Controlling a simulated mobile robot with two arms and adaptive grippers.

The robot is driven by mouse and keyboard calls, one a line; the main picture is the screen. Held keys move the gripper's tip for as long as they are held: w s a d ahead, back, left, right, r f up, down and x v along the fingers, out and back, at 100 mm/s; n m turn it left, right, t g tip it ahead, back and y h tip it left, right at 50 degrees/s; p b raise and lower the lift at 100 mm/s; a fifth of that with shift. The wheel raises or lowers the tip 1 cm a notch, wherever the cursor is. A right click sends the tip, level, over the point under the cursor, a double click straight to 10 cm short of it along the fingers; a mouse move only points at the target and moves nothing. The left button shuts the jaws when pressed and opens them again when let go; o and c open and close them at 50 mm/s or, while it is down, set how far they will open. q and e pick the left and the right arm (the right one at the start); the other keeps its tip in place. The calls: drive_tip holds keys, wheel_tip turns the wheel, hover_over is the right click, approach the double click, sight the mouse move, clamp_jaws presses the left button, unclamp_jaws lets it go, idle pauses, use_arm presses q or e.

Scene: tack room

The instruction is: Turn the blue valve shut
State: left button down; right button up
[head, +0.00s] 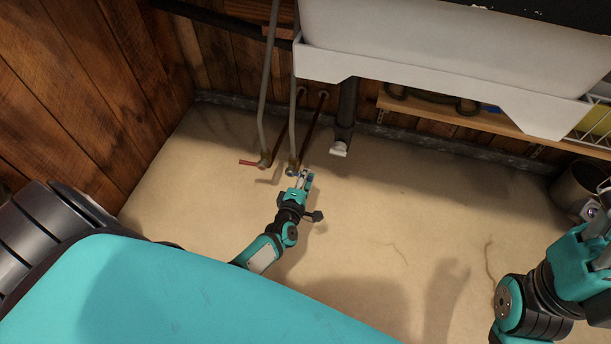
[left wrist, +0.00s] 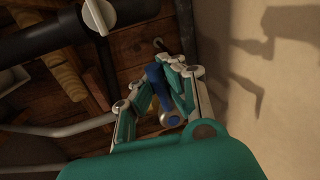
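The blue valve (head: 291,172) sits low on a grey pipe under the white sink in the head view. Its blue handle (left wrist: 157,78) shows between my left fingers in the left wrist view. My left gripper (head: 305,177) is at the valve, and its fingers (left wrist: 165,76) bend in and appear closed on the handle from both sides. The fingers hide part of the handle and the valve body. My right gripper (head: 602,229) is at the right edge of the head view, cut off by the frame, so its fingers cannot be judged.
A red-handled valve (head: 250,163) sits on the pipe just left of the blue one. The white sink (head: 440,70) hangs above, with a dark drain pipe (head: 346,108) beside the valves. A metal pot (head: 577,190) stands at right. The floor between is clear.

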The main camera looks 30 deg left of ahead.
use_arm(q)
drive_tip(key=c, duration=1.3)
unclamp_jaws()
drive_tip(key=shift+s, duration=0.15)
drive_tip(key=shift+c, duration=0.2)
drive_tip(key=v, duration=1.2)
